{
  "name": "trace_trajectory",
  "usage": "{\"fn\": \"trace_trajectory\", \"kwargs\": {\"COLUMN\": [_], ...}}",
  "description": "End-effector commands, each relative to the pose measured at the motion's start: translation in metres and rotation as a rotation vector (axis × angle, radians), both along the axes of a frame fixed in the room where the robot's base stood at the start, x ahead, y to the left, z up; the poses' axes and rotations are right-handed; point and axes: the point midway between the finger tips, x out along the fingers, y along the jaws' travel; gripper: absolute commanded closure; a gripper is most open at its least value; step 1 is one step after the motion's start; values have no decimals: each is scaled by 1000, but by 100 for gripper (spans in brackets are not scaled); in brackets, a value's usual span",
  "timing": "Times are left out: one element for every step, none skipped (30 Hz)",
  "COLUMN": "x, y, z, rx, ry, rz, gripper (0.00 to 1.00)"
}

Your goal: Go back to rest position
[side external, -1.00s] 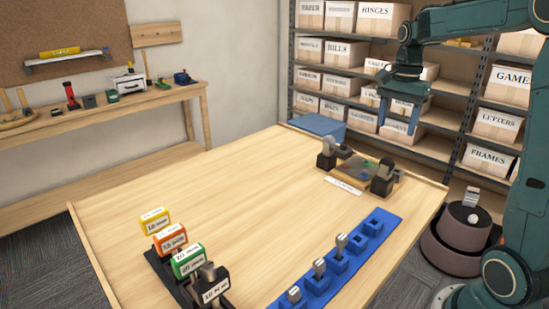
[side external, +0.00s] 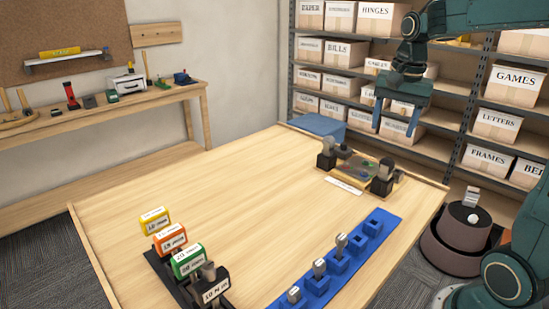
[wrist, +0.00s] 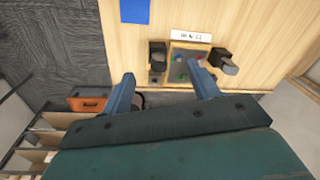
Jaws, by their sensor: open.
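My gripper (side external: 396,122) is in the upper right of the side external view, raised above the far right end of the table in the picture. Its two blue fingers are spread apart with nothing between them. In the wrist view my gripper (wrist: 163,88) also shows open and empty. Past its fingertips lies a small board (wrist: 187,64) with coloured pieces, between two dark clamp-like holders. The same board (side external: 358,172) sits on the table near its far right edge, with a white label in front of it.
The wooden table (side external: 250,200) has a wide clear middle. A blue strip (side external: 330,268) of sockets holds several grey-topped pieces. Yellow, orange and green labelled blocks (side external: 170,240) stand in a dark rack at front left. Shelves with boxes stand behind; a round dark-brown stand (side external: 462,235) is at right.

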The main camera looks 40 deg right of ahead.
Motion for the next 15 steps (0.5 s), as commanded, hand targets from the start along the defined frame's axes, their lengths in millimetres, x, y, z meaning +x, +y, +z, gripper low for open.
{"fn": "trace_trajectory", "kwargs": {"x": [-6, -9, -13, -17, -20, -25, -29, -33, -38, -42, -46, -52, -56, -60, -66], "y": [14, 21, 30, 36, 43, 51, 57, 63, 71, 76, 82, 89, 94, 99, 105], "z": [4, 5, 6, 7, 8, 9, 9, 9, 9, 9, 9, 8, 8, 7, 6], "rx": [-14, -23, -34, -41, -50, -61, -70, -79, -92, -100, -109, -122, -132, -141, -156], "ry": [-18, -29, -42, -51, -61, -74, -83, -93, -107, -115, -125, -139, -149, -157, -171], "rz": [67, 106, 158, 196, 234, 285, 324, 363, 414, 451, 488, 540, 578, 617, 665], "gripper": [39, 39, 39, 39, 39, 39, 39, 39, 39, 39, 39, 39, 39, 39, 39]}}
